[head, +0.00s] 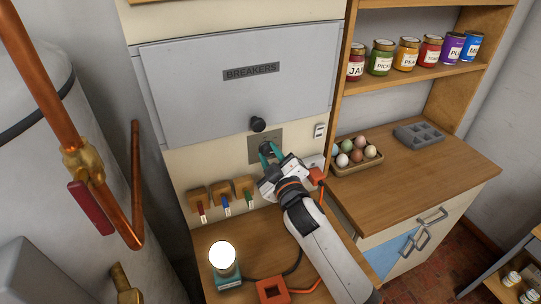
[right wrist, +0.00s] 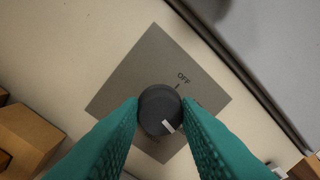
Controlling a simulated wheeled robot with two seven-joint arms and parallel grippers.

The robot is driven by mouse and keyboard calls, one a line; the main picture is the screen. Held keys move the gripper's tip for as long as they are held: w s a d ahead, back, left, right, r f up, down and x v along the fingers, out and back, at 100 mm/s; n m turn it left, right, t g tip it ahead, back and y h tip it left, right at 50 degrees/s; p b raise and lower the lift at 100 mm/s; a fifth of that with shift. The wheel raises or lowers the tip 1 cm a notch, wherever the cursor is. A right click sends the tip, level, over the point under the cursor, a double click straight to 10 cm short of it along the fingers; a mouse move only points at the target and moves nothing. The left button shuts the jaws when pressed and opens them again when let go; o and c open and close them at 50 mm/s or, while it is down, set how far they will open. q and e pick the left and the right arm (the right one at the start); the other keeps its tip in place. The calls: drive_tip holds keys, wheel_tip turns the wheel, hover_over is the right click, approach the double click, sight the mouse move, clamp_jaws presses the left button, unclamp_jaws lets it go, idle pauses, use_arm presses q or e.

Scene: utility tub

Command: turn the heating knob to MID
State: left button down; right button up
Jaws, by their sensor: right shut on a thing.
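The heating knob (right wrist: 158,104) is a dark round knob on a square grey plate (right wrist: 125,88), set on the cream panel. In the right wrist view, OFF is printed on the plate above the knob. The knob's white mark points to the lower right, away from OFF. Other lettering on the plate is partly hidden by the fingers, and I cannot read MID. My right gripper (head: 268,151) is shut on the knob, with one teal finger on each side. The plate also shows in the head view (head: 255,136). My left gripper is not in view.
A lit lamp (head: 223,256) stands below. An egg tray (head: 358,161) sits on the right counter. Copper pipes (head: 40,75) run at far left.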

drive_tip(key=o, duration=1)
drive_tip(key=shift+c, duration=0.2)
drive_tip(key=b+v, duration=0.2)
drive_tip(key=v, duration=1)
